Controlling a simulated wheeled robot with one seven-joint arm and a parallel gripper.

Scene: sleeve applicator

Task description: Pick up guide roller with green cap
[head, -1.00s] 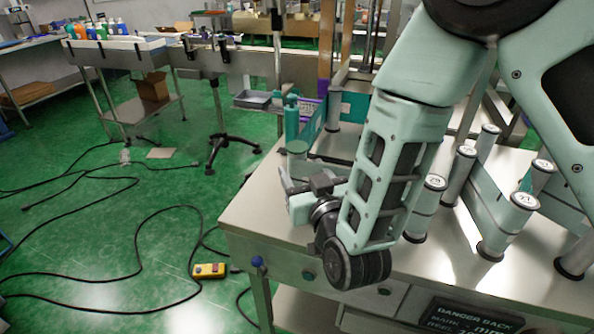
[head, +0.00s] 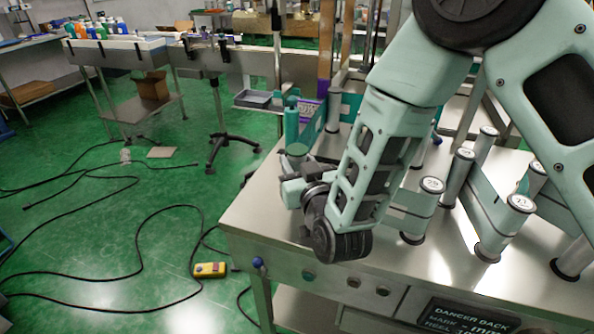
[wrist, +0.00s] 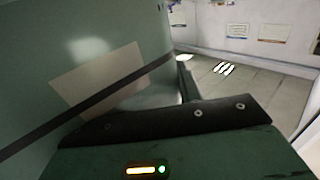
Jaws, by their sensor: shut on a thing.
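The guide roller with green cap (head: 297,150) stands upright at the left end of the metal table in the head view. My gripper (head: 294,178) is at this roller, just below its cap, and is shut on it. The wrist and arm hide part of the fingers and the roller's lower part. In the wrist view a large, blurred grey-green curved surface with a beige patch fills the left side, close to the camera. A dark bar crosses in front of it, so the grip itself is hard to see there.
The table's front left corner is clear. A yellow control box (head: 210,269) and cables lie on the floor.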

